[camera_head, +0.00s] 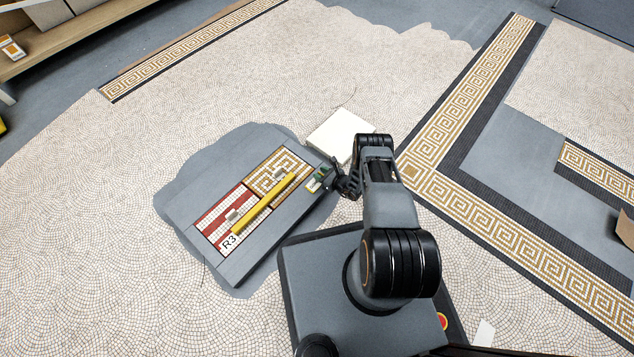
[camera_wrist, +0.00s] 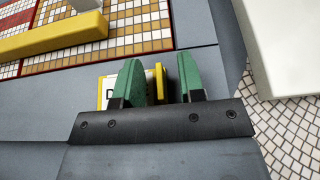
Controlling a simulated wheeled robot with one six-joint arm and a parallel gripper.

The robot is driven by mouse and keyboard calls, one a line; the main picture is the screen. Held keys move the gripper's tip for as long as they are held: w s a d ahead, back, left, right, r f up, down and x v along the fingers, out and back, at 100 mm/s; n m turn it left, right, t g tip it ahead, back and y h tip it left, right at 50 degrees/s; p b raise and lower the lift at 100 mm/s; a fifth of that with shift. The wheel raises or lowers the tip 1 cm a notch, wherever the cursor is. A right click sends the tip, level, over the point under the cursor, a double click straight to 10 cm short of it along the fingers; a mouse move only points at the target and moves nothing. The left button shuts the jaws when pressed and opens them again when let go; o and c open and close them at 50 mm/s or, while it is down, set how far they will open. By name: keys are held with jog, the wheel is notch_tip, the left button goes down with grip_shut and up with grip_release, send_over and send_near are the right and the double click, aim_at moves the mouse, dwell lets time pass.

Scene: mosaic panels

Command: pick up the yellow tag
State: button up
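The yellow tag (camera_wrist: 160,82) shows in the wrist view as a yellow edge beside a white face with a dark letter, perhaps a D. It is at the panel's edge. My gripper (camera_wrist: 159,62) has two green fingertips set apart. The left fingertip covers part of the white face, and the yellow edge shows between the fingertips. A gap shows between that edge and the right fingertip. I cannot tell whether the left fingertip touches the tag. In the head view my gripper (camera_head: 326,179) is at the right end of the grey board; the tag is hardly discernible there.
A grey board (camera_head: 190,212) holds red, white and gold mosaic panels marked R3. A long yellow bar (camera_head: 264,205) with grey handles lies across them, also in the wrist view (camera_wrist: 55,40). A white block (camera_head: 330,133) stands close beyond my gripper. Mosaic floor surrounds the board.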

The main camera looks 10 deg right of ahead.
jog(key=shift+c, duration=0.2)
grip_shut()
jog(key=shift+r, duration=0.15)
